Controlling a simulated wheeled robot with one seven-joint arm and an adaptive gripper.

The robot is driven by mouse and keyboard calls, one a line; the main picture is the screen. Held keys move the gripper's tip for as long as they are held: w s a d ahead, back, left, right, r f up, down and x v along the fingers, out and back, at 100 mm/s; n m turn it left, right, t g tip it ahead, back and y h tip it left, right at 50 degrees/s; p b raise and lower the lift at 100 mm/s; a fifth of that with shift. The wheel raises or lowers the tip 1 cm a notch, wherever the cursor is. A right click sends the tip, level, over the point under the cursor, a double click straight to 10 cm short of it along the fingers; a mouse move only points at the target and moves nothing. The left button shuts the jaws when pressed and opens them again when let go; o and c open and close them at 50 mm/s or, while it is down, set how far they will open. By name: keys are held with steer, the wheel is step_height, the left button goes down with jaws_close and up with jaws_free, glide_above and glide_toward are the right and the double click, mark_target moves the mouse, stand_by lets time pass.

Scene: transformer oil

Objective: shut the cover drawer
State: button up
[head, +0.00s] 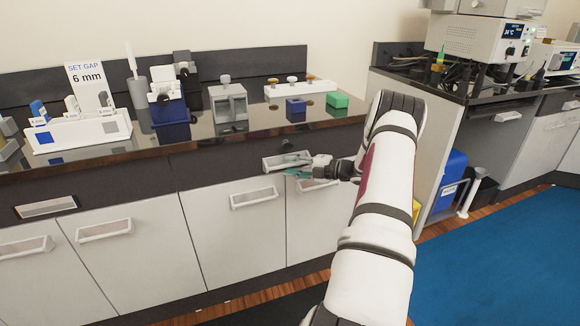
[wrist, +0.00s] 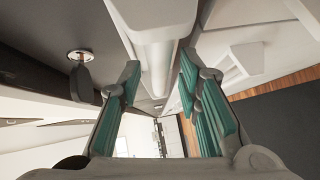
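The drawer (head: 215,165) with a dark front lies under the countertop, and its pale handle (head: 283,160) shows beside my gripper (head: 300,173). I cannot tell from these views how far the drawer stands out. In the wrist view the pale handle bar (wrist: 155,50) runs between the two teal fingers of my gripper (wrist: 158,85). The fingers are apart, one on each side of the bar, with a gap visible. Whether either finger touches the handle is unclear. My forearm hides the right end of the drawer front in the head view.
The countertop (head: 240,128) above holds a grey block stand (head: 229,103), a blue box (head: 296,105), a green box (head: 337,100) and a 6 mm sign (head: 88,85). White cupboard doors (head: 235,235) with handles lie below. A blue mat (head: 490,265) covers floor at right.

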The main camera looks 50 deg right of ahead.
steer(key=v, duration=1.1)
steer(key=shift+s, duration=0.1)
